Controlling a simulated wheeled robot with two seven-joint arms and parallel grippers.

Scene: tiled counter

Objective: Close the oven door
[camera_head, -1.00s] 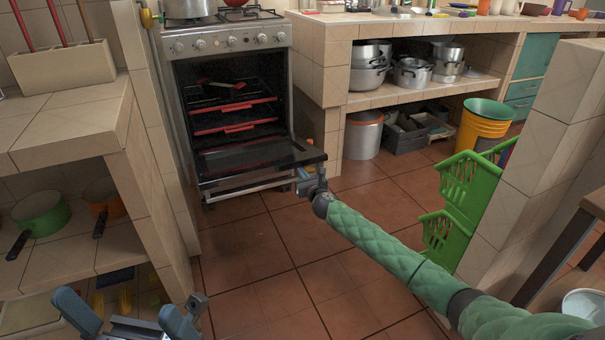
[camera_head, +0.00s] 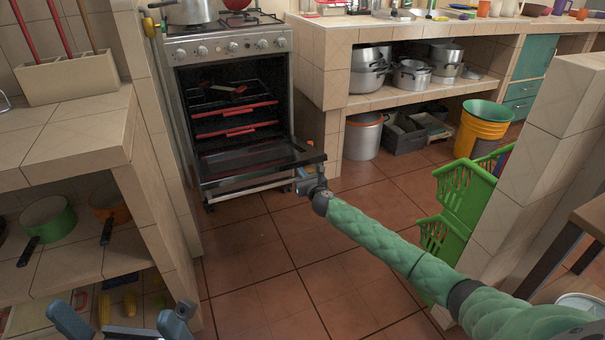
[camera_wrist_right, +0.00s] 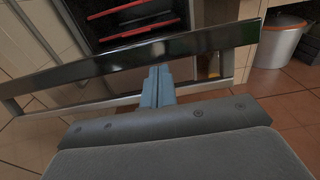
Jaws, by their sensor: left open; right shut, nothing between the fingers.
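The oven (camera_head: 233,90) stands at the back left of the head view. Its door (camera_head: 258,160) is hinged down, open at a slant, and the red-edged racks inside show. My right gripper (camera_head: 310,183) is at the door's right front corner, shut and empty. In the right wrist view the shut fingers (camera_wrist_right: 157,85) reach to the door's dark edge (camera_wrist_right: 150,52) and overlap its handle bar; I cannot tell whether they touch. My left gripper (camera_head: 122,325) is at the bottom left of the head view, open and empty, away from the oven.
A tiled counter with shelves (camera_head: 75,145) stands at the left. Green crates (camera_head: 462,195) and a tiled wall (camera_head: 540,170) stand close to my right arm. A yellow bucket (camera_head: 482,128) and large pots (camera_head: 362,135) are at the back. The tiled floor before the oven is clear.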

